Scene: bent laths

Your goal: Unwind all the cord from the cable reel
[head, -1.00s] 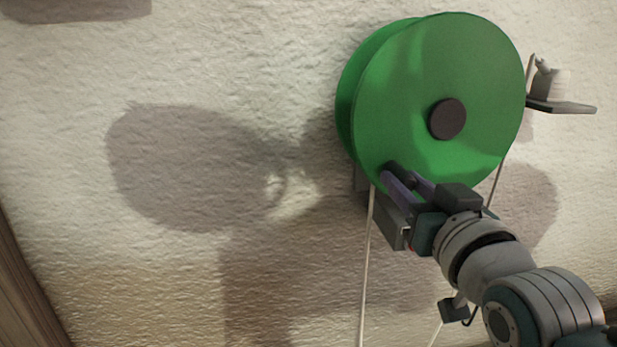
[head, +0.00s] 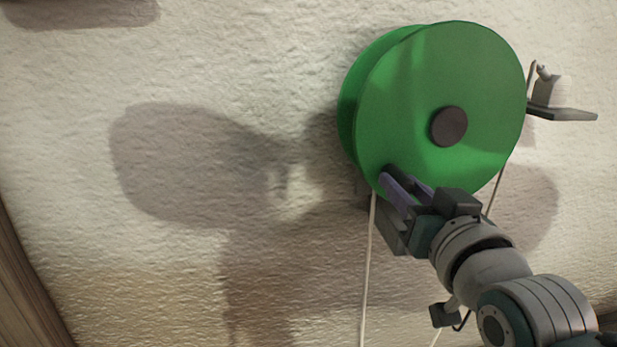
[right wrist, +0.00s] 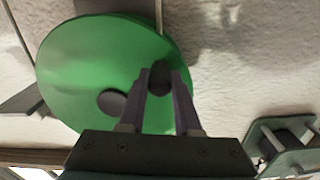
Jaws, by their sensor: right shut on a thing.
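The cable reel (head: 430,90) is a green disc drum on the wall with a dark hub (head: 449,126). It also shows in the right wrist view (right wrist: 75,70). A thin pale cord (head: 367,270) hangs from its lower left; another strand (head: 496,190) runs down at its lower right. The front disc hides any cord wound inside. My right gripper (head: 392,178) is at the disc's lower left edge. In the right wrist view its purple fingers are shut on a dark crank knob (right wrist: 160,76) on the disc. My left gripper is out of view.
A small grey shelf (head: 562,112) with a pale object on it sticks out of the wall right of the reel. A wooden edge (head: 25,285) stands at far left. The rough wall left of the reel is bare apart from shadows.

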